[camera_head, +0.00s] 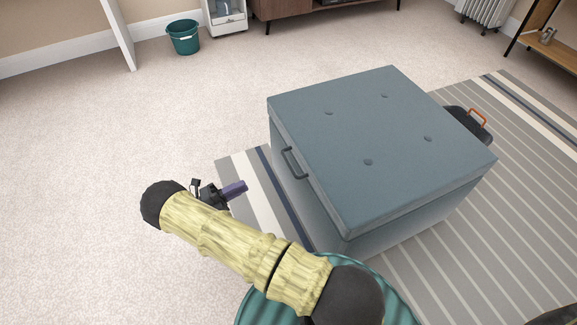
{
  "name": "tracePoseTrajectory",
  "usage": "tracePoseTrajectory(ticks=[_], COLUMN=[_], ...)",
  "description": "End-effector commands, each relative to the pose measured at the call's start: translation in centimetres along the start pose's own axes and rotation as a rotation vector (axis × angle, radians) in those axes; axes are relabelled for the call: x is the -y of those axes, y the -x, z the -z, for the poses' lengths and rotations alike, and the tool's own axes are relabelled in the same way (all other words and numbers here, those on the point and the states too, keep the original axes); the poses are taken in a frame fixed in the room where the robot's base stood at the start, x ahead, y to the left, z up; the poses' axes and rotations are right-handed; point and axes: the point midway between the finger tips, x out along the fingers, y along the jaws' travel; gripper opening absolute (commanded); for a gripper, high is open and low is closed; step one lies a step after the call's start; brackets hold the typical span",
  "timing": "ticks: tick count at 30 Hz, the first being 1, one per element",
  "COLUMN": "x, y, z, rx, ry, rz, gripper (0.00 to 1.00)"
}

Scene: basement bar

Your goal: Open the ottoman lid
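The ottoman (405,232) is a blue-grey box on a striped rug, right of the middle. Its tufted lid (385,140) lies flat and shut on the box. A dark handle (294,162) is on the lid's left side. My gripper (238,188) is to the left of the handle, apart from it, with purple fingers pointing toward the ottoman. The fingers are small and overlap in this view, so their opening cannot be made out. Nothing is seen held in them.
A striped rug (520,225) lies under the ottoman. A dark item with an orange handle (467,124) is behind its right side. A green bucket (183,37) stands at the back left, near a wooden cabinet (315,8). Carpet (90,140) at left is clear.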

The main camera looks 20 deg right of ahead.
Motion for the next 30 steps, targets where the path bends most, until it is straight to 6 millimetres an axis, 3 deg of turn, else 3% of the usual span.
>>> tracePoseTrajectory(ticks=[5,11,30], x=[0.0,-0.1,-0.3], y=[-0.4,-2.4,-13.6], z=[0.0,0.0,0.1], rx=[-0.001,-0.004,-0.005], ry=[0.000,0.000,-0.002], rz=[-0.001,-0.001,-0.001], gripper=[0.17,0.17,0.17])
